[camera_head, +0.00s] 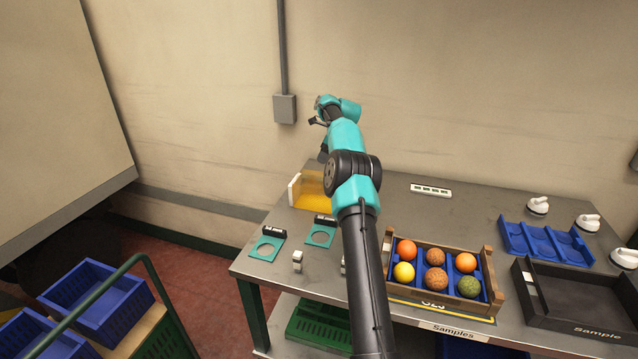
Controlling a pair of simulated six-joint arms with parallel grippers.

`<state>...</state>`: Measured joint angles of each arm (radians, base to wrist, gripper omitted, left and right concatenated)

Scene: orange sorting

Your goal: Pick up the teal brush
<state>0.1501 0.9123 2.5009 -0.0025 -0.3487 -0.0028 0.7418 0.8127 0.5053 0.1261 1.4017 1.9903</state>
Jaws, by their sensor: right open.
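I cannot make out a teal brush; the arm hides part of the bench. Two flat teal pieces, each with a round ring and a black block at its back edge, lie on the grey bench (470,215): a left teal piece (258,252) and a right teal piece (315,239). My right gripper (317,112) is open, raised high above the bench's back edge in front of the wall, well away from both. Nothing shows between its fingers. My left gripper is out of view.
A wooden crate (490,262) holds several round fruits. Right of it are a blue tray (540,240), a black tray (580,305) and white handled objects (538,205). A small pale object (297,258) stands near the front. A yellow panel (312,190) stands at the back left.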

